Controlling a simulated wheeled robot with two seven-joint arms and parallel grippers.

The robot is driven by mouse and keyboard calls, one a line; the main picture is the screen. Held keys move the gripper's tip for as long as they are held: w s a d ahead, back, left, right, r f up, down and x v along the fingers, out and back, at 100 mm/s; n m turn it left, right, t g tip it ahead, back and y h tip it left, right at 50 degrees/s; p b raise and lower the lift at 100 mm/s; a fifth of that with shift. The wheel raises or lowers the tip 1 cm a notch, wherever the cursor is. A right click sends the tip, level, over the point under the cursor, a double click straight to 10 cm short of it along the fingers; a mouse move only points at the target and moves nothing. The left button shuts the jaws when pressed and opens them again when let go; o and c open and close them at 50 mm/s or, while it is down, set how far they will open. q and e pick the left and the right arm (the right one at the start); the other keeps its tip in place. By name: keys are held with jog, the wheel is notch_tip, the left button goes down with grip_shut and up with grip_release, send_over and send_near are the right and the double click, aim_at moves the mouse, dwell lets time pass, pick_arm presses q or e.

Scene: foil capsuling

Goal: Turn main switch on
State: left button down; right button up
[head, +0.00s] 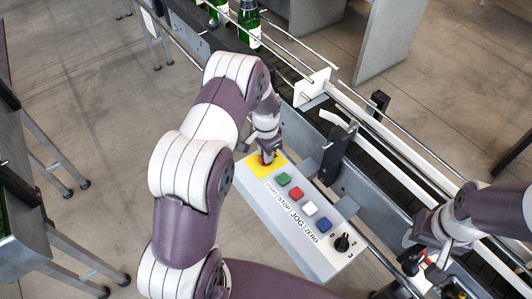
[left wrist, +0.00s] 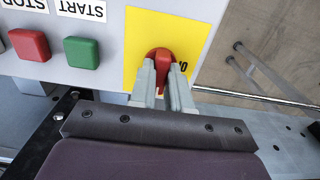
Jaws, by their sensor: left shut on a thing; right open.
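The main switch is a red rotary knob on a yellow plate (head: 256,171) at the far left end of the white control box (head: 285,225) in the head view. In the left wrist view the red knob (left wrist: 160,60) sits between the fingers of my left gripper (left wrist: 162,88), which is shut on it. A "0" mark shows on the yellow plate just right of the knob. In the head view my left gripper (head: 267,157) comes down on the knob and hides most of it. My right gripper (head: 415,258) is open at the lower right, away from the switch.
Green START (head: 283,179), red STOP (head: 296,194), white JOG (head: 309,209) and blue ZERO (head: 325,224) buttons line the box, with a black selector (head: 342,242) at its end. A conveyor (head: 400,185) with rails runs behind. Green bottles (head: 249,22) stand at the back.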

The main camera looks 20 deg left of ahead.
pick_arm(q)
jog(key=shift+w+a+r, duration=0.1)
jog(key=shift+w+r, duration=0.15)
jog(key=c, duration=1.1)
grip_release()
jog(key=shift+s+f, duration=0.1)
jog(key=shift+s, duration=0.1)
notch_tip(320, 180, up, 13)
jog(key=p, duration=0.9)
jog(key=shift+s+f, duration=0.1)
jog(key=shift+f, duration=0.1)
